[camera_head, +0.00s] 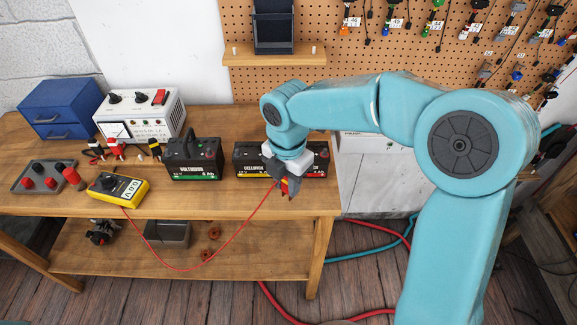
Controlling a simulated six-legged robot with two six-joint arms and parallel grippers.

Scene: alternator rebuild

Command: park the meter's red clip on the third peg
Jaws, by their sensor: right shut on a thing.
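A thin red lead (231,247) hangs in a loop from the clip to the yellow meter (118,189), which lies on the bench at left. A small wooden ledge (275,60) on the wall has light pegs near its ends; I cannot tell which peg is the third. My left gripper is not in view.
A green-labelled battery (194,160), a white power unit (140,115), a blue drawer box (59,108) and a grey tray (37,174) stand on the bench (215,202). Free room lies along the bench front.

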